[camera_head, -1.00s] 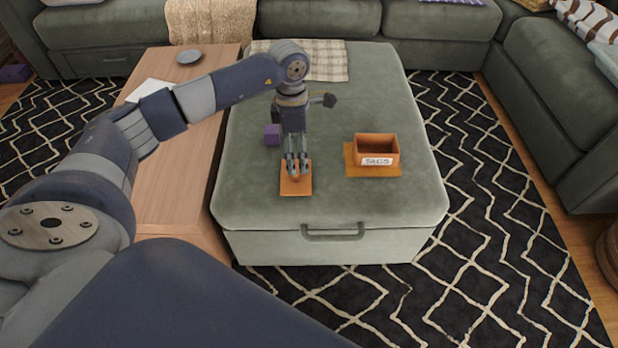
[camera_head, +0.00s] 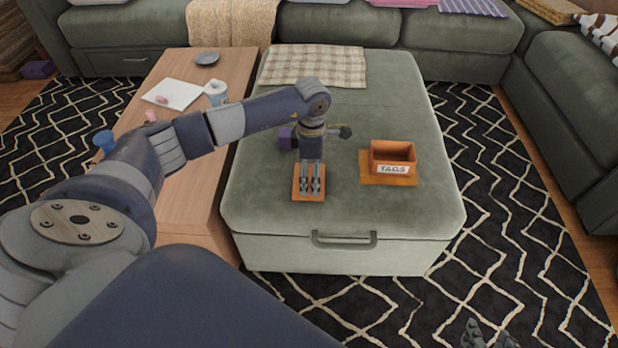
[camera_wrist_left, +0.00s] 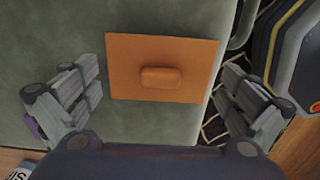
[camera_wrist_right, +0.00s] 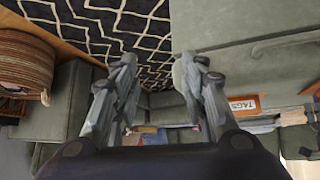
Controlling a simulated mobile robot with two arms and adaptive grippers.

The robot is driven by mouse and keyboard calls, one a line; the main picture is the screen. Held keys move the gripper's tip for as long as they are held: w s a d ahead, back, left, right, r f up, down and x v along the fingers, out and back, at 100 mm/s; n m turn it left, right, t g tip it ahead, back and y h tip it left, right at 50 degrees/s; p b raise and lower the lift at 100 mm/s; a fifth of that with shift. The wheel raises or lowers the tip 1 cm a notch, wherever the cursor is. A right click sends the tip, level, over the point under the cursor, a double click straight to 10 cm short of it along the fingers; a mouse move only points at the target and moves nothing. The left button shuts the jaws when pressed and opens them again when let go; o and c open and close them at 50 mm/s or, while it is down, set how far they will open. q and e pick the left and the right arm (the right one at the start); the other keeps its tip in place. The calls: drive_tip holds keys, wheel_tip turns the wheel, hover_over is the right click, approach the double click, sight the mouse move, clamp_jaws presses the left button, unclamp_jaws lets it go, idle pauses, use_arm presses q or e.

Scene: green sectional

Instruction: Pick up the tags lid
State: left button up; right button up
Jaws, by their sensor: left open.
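The tags lid is a flat orange square (camera_head: 297,186) on the green ottoman, near its front edge. In the left wrist view the lid (camera_wrist_left: 190,52) shows a small rounded handle (camera_wrist_left: 162,77) on top. My left gripper (camera_head: 312,186) is above the lid, pointing down, with its fingers open.
The orange box labelled TAGS (camera_head: 394,154) stands on an orange flat piece (camera_head: 368,172) right of the lid. A purple cube (camera_head: 285,137) lies behind my left gripper. A wooden table (camera_head: 190,195) with a cup (camera_head: 216,95) adjoins the ottoman's left side. The ottoman's front has a handle (camera_head: 344,243).

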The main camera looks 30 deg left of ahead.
use_arm(q)
drive_tip(key=shift+f, duration=0.95)
use_arm(e)
drive_tip(key=shift+w+a+r+t, duration=0.2)
drive_tip(key=shift+w+r+t, duration=0.15)
drive_tip(key=shift+w, duration=0.2)
drive_tip(key=shift+w+a+r+t, duration=0.2)
drive_tip(key=shift+w+r+t, duration=0.05)
drive_tip(key=shift+w+r, duration=0.25)
use_arm(q)
drive_tip(key=shift+c, duration=0.2)
drive_tip(key=c, duration=0.8)
drive_tip(key=shift+s+r, duration=0.15)
drive_tip(key=c, duration=0.5)
drive_tip(key=shift+c, duration=0.6)
use_arm(e)
drive_tip(key=shift+s+d, duration=0.1)
